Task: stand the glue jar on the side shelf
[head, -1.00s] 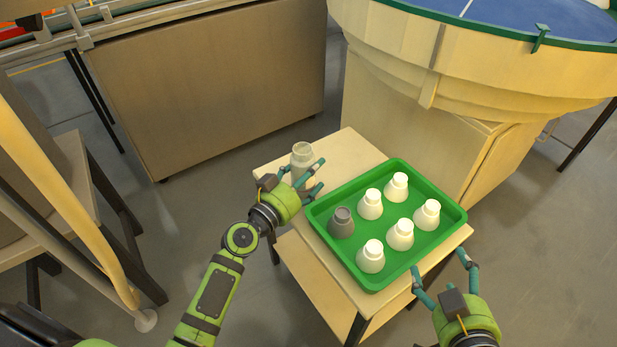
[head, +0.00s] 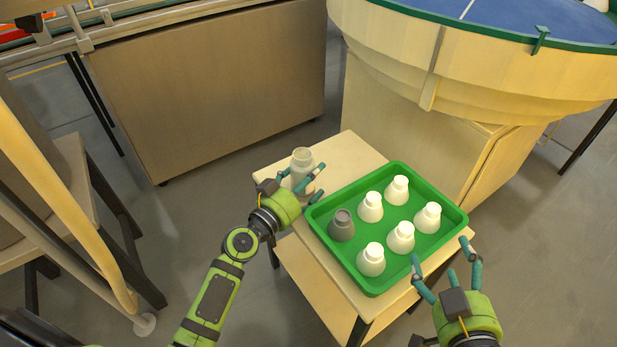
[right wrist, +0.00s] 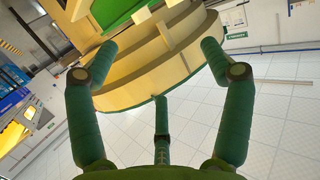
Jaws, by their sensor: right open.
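A pale grey, translucent jar (head: 302,162) stands upright at the far left of the pale wooden stand (head: 345,152). It looks like the glue jar. My left gripper (head: 304,182) is at the jar, with its teal fingers on both sides of it. Part of the jar's lower body is hidden by the gripper, and I cannot tell whether the fingers press on it. My right gripper (head: 448,262) is open and empty, to the right of the green tray; its spread fingers also show in the right wrist view (right wrist: 160,85).
The green tray (head: 438,252) on the stand holds several white bottle-shaped pieces (head: 371,207) and one dark grey one (head: 341,226). A lower board (head: 385,318) shows under the stand. A large cream bowl-shaped machine (head: 470,75) is behind.

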